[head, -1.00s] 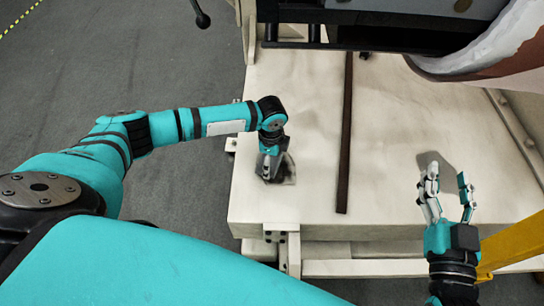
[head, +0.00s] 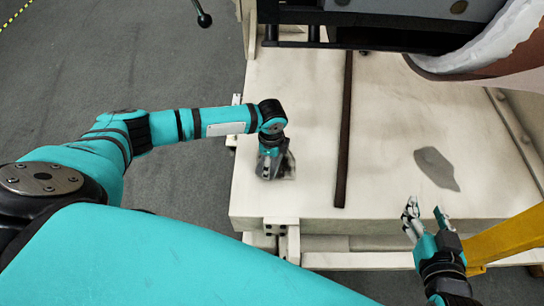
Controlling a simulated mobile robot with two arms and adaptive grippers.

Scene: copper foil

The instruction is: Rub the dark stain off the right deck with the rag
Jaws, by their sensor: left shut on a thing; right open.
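The right deck (head: 400,110) is the pale surface right of a dark brown divider strip (head: 344,130). A dark grey stain (head: 437,168) with an irregular outline lies on it, now in full view. My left gripper (head: 270,174) points down at the left deck (head: 305,130), left of the strip, and is shut on the grey rag (head: 288,168). Only a little of the rag shows around the fingers. My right gripper (head: 425,209) is open and empty, near the front edge of the right deck, below the stain in the picture.
A dark machine part (head: 385,30) overhangs the back of the decks. A white and brown curved body (head: 490,50) hangs at the back right. A yellow bar (head: 508,238) stands at the front right. The right deck around the stain is clear.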

